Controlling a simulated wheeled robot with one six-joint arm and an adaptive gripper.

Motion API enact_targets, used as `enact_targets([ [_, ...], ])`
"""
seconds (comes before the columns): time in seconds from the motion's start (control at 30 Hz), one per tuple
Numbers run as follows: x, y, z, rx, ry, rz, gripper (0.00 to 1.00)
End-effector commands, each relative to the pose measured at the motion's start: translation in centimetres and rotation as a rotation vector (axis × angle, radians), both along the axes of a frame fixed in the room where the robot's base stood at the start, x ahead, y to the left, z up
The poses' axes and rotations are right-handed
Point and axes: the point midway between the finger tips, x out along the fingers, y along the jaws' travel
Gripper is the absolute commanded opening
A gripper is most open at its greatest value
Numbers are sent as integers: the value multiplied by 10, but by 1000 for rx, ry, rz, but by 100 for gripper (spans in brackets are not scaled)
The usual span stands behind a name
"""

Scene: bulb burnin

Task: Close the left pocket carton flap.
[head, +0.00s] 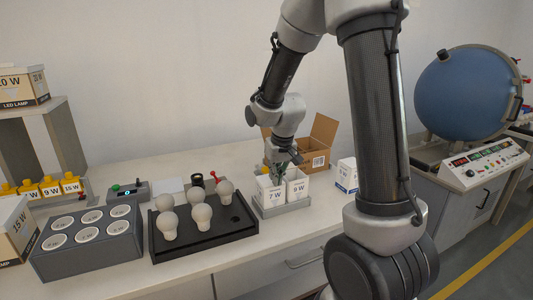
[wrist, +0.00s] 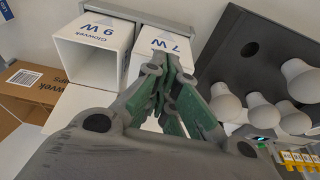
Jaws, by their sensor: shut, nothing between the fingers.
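The left pocket carton, white and marked 7 W (head: 268,194), stands upright in a grey two-pocket holder (head: 285,209). It also shows in the wrist view (wrist: 168,42). My gripper (head: 277,180) is shut and empty, its green-padded fingers pointing down at the top of this carton; the fingers also show in the wrist view (wrist: 167,75). They hide most of the carton's top, so I cannot tell how its flap stands or whether they touch it. The right carton, marked 9 W (head: 298,188), is open at the top, its mouth visible in the wrist view (wrist: 92,52).
A black tray (head: 240,232) with several white bulbs stands left of the holder. An open brown box (head: 320,140) is behind, and another white carton (head: 346,176) is to the right. A grey block with round sockets (head: 95,260) is far left.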

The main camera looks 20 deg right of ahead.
Motion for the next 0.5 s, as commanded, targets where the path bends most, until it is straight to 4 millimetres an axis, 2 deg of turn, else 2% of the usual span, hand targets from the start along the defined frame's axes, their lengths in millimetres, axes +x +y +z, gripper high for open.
enact_targets([
  [0.27,1,0,0,0,0,0,0],
  [0.5,12,0,0,0,0,0,0],
])
